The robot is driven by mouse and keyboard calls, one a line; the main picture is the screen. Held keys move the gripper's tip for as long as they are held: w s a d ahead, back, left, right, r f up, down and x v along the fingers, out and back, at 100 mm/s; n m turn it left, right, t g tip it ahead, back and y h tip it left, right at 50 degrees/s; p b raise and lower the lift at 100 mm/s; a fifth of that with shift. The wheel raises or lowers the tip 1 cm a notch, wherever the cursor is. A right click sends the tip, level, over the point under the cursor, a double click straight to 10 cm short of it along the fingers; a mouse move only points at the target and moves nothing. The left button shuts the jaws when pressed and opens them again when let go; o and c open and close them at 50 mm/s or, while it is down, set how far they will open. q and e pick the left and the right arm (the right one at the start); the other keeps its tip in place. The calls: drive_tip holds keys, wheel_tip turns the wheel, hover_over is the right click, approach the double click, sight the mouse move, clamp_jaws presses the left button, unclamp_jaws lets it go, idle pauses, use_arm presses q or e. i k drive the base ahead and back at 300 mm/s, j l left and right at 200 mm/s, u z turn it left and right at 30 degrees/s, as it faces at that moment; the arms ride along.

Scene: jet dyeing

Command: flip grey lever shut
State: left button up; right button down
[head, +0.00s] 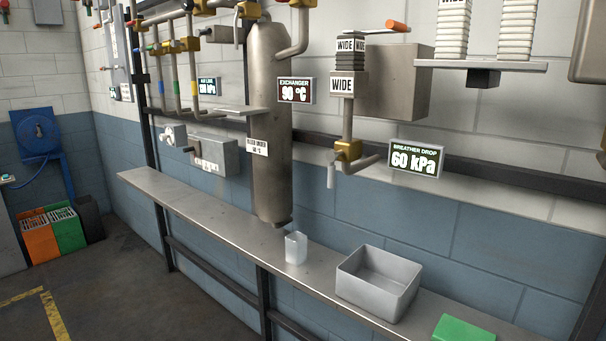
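A grey lever (331,174) hangs down at the left of a brass valve (348,150). The valve sits on a pipe below a white "WIDE" label (348,85). A second lever-like greyish handle (237,24) hangs by another brass fitting (249,9) near the top of the tall steel cylinder. I cannot tell from this view which way either valve is set. Neither of my grippers is in view.
A steel shelf (205,207) runs along the wall, holding a translucent cup (296,248), an open grey metal bin (379,281) and a green block (463,328). The steel cylinder (270,120) stands left of the valve. A "60 kPa" display (417,159) is to its right.

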sight(331, 175)
drive_tip(key=i+j, duration=0.3)
drive_tip(key=i+j+z, duration=0.15)
drive_tip(key=i+j, duration=0.15)
drive_tip(key=j, duration=0.15)
drive_tip(key=i+j, duration=0.25)
drive_tip(key=j, duration=0.15)
drive_tip(key=i+j+z, duration=0.1)
drive_tip(key=i+j, duration=0.15)
drive_tip(key=j, duration=0.2)
